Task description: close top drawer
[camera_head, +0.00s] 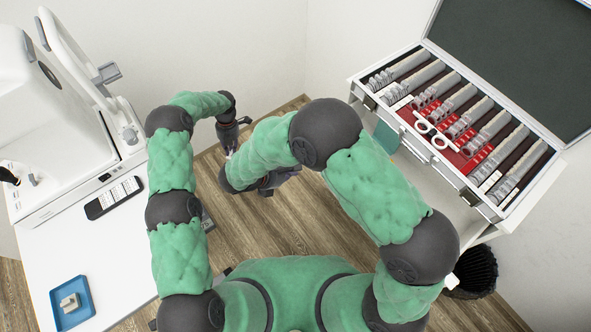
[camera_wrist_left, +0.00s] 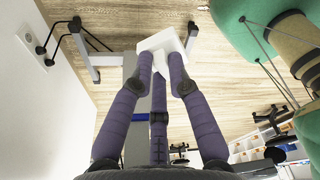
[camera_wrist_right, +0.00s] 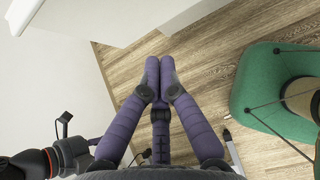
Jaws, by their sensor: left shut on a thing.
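I cannot make out a top drawer for certain in any view. My left gripper (camera_wrist_left: 163,58) is shut on a white, flat-sided piece (camera_wrist_left: 178,40) at its fingertips; what it belongs to is unclear. In the head view the left gripper (camera_head: 230,148) is small, over the floor between the two tables, partly beside my right arm. My right gripper (camera_wrist_right: 158,68) has its purple fingertips together with nothing visible between them. It is above the wood floor, below a white furniture edge (camera_wrist_right: 165,15) in the right wrist view.
A white table (camera_head: 125,235) on the left bears a white machine (camera_head: 60,130), a black phone-like device (camera_head: 114,197) and a blue tray (camera_head: 58,318). On the right, an open lens case (camera_head: 548,185) stands on a white table. A black bin (camera_head: 474,274) is below it.

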